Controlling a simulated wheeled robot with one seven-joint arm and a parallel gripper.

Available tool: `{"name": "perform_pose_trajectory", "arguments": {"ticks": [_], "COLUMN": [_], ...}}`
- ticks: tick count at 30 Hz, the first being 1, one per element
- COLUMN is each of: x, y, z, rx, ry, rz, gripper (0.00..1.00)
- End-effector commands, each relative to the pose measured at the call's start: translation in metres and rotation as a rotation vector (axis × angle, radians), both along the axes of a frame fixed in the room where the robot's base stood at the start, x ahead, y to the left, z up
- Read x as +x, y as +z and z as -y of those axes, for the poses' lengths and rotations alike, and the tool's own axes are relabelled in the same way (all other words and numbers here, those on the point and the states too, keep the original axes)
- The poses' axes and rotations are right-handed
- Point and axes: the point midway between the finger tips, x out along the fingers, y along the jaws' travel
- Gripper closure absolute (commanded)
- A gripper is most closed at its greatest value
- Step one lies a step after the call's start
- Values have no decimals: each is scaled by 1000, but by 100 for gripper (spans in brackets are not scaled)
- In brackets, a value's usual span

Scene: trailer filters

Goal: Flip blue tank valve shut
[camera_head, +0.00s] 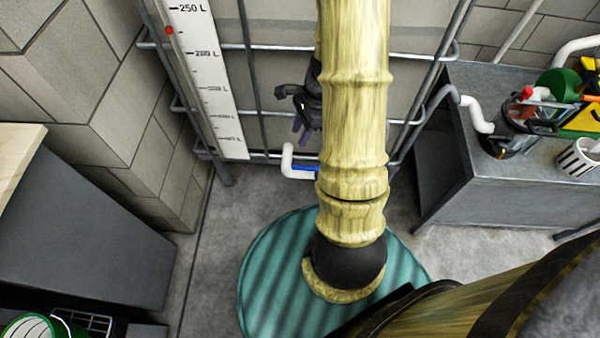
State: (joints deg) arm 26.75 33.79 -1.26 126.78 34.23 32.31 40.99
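The blue valve handle (305,169) is a small blue bar low at the front of the tank (285,75). It lies roughly level, beside a white elbow pipe (288,160). My arm hides what is to the right of the handle. My gripper (300,134) is dark with purplish fingertips and shows partly from behind my arm. It appears above the handle in the picture, with a visible gap between them. The fingers are too small and too covered to tell their opening.
A metal cage surrounds the tank, with a white litre scale (212,75) at its left. A grey bench (480,188) with filter parts and pipes stands at right. A dark cabinet (85,220) stands at left.

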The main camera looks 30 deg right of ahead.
Motion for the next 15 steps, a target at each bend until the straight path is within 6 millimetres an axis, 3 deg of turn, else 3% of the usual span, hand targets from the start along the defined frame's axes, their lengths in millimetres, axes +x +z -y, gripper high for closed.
{"name": "perform_pose_trajectory", "arguments": {"ticks": [1, 6, 10, 15], "x": [1, 4, 5, 6], "y": [-34, -86, -106, -112], "z": [7, 24, 32, 35], "rx": [22, 83, 112, 124], "ry": [-76, -293, -393, -436], "rz": [-22, -82, -109, -120], "gripper": [63, 63, 63, 63]}}
